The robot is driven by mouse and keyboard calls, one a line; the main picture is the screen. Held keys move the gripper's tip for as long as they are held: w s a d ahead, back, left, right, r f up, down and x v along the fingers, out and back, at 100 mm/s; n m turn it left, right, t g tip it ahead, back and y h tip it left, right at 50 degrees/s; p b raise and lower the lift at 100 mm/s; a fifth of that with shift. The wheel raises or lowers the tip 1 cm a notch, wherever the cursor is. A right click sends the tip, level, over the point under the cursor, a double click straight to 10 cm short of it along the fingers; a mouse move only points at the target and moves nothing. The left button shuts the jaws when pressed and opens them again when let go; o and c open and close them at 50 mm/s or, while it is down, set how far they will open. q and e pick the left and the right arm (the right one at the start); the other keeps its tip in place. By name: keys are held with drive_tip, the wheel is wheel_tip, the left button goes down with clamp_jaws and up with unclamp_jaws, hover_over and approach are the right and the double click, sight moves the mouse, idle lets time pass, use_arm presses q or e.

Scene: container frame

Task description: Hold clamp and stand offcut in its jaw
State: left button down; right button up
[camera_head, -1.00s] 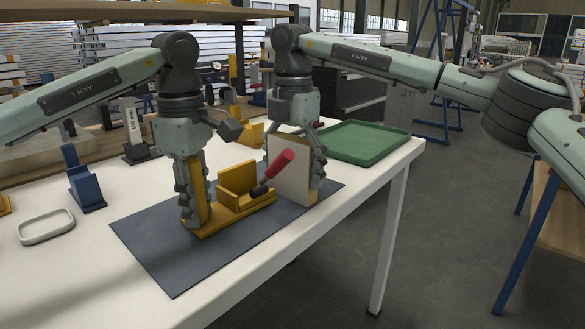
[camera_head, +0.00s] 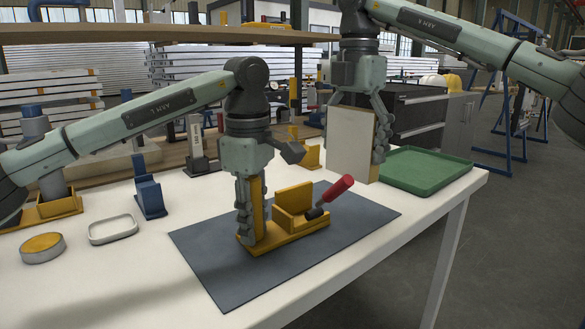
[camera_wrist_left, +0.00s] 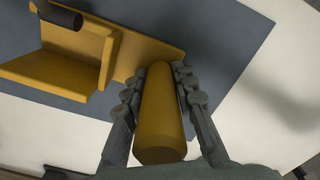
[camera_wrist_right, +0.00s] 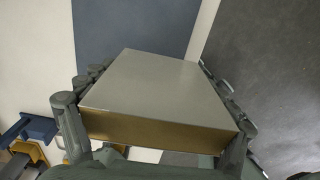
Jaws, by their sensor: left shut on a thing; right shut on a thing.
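The yellow clamp (camera_head: 288,236) stands on the dark mat, with an upright jaw plate (camera_head: 293,199) and a red-handled lever (camera_head: 336,189) at its right end. My left gripper (camera_head: 248,225) is shut on the clamp's upright post, which also shows between the fingers in the left wrist view (camera_wrist_left: 160,110). My right gripper (camera_head: 372,150) is shut on the offcut (camera_head: 350,146), a pale flat block with brown edges. It holds the offcut upright in the air, behind and right of the clamp, apart from it. The right wrist view shows the offcut (camera_wrist_right: 160,90) between both fingers.
The dark mat (camera_head: 240,277) lies on the white table. A green tray (camera_head: 425,172) is at the table's right end. A wooden shelf is behind.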

use_arm(q)
drive_tip(key=c, duration=1.2)
unclamp_jaws()
drive_tip(key=shift+o, duration=0.2)
drive_tip(key=shift+r, duration=0.15)
